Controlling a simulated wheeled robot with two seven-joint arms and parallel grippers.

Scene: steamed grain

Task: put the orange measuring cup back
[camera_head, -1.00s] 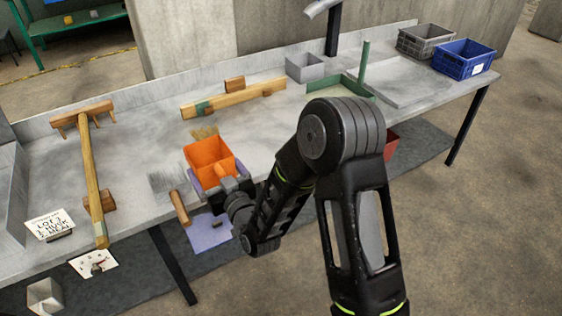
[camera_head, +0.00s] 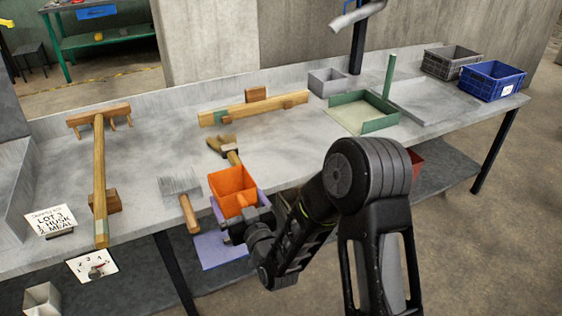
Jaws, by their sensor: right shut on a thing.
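The orange measuring cup (camera_head: 231,183) is at the front edge of the bench, its open top facing up. My right gripper (camera_head: 238,228) is at its near side, shut on it; the fingertips are mostly hidden. A blue-purple holder (camera_head: 264,198) shows around the cup's lower part and right side. I cannot tell whether the cup rests in it or is held just above it. My left gripper is not in view.
A flat scraper (camera_head: 180,187) lies left of the cup and a brush (camera_head: 224,147) just behind it. A wooden rake (camera_head: 99,170) and a lot sign (camera_head: 50,220) are farther left. A green tray (camera_head: 365,112) and a blue crate (camera_head: 491,80) stand right. A purple panel (camera_head: 222,250) hangs below the edge.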

